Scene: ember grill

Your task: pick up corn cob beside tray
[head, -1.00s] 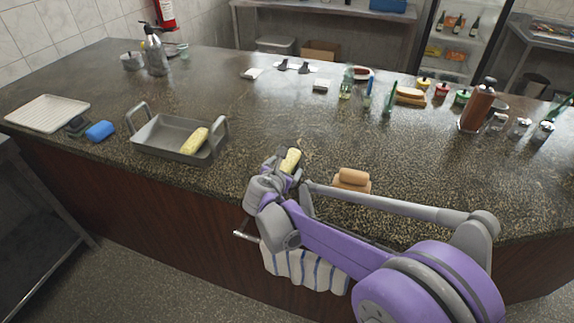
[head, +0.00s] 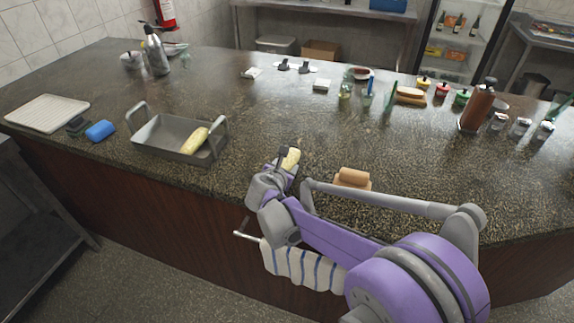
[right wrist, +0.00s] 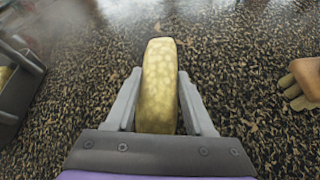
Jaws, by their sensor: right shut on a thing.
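A yellow corn cob (head: 291,160) is between the fingers of my right gripper (head: 285,162), near the counter's front edge. In the right wrist view the cob (right wrist: 158,85) points away from me, with a grey finger against each side of it. My right gripper (right wrist: 158,105) is shut on it. I cannot tell whether the cob is clear of the counter. A grey metal tray (head: 160,150) with two handles stands to the left, and a second corn cob (head: 195,140) lies in it. My left gripper is not in view.
A blue roll (head: 100,131) and a white ribbed tray (head: 47,113) are at the left. A striped towel (head: 300,266) hangs at the counter front. Bare counter lies behind the gripper.

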